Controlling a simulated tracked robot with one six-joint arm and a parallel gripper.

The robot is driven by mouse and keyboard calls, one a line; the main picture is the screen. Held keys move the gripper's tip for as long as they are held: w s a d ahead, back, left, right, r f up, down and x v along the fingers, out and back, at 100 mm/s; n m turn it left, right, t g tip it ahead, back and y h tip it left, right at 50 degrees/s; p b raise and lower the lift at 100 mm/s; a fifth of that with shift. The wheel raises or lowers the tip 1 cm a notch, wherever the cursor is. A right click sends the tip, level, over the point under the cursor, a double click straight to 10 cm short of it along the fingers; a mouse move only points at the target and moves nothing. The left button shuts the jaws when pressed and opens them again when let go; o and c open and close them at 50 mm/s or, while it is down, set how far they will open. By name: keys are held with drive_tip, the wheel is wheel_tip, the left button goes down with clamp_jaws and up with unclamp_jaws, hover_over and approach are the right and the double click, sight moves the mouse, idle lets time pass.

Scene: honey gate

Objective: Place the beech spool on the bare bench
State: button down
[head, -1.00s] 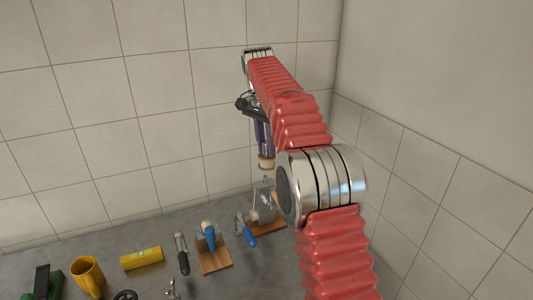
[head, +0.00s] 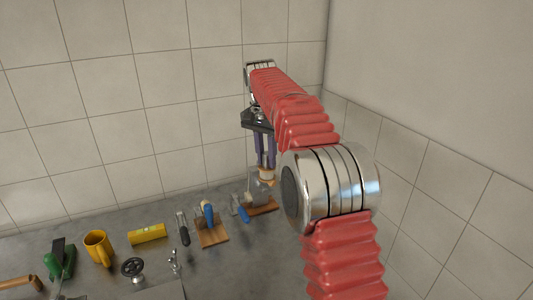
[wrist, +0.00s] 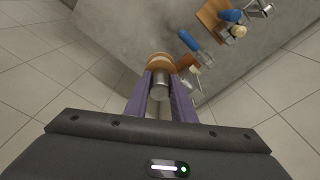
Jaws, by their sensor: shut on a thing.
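The beech spool (head: 266,173) is a short round piece with tan wood rims. My gripper (head: 265,161) points down with its purple fingers shut on it. In the head view the spool hangs in front of a grey metal piece on a wooden board, and its height above the bench is hard to tell. In the wrist view the spool's tan face (wrist: 160,61) shows between the fingertips (wrist: 160,78), with a silver cylinder behind it. The grey bench (head: 110,225) lies below.
Wooden boards with blue-handled clamps (head: 211,232) stand left of the spool. Tiled walls close the back and right.

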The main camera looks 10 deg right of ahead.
drive_tip(key=shift+s+a+f+n, duration=0.15)
drive_tip(key=shift+s+f+n, duration=0.85)
drive_tip(key=shift+s, duration=0.05)
drive_tip(key=s+a+f+n, duration=0.1)
drive_tip(key=s+f+n, duration=0.6)
drive_tip(key=s+f, duration=0.1)
drive_tip(key=shift+s+a+t+y, duration=0.15)
drive_tip(key=shift+s+t+y, duration=0.15)
drive_tip(key=shift+y, duration=0.1)
drive_tip(key=shift+a, duration=0.15)
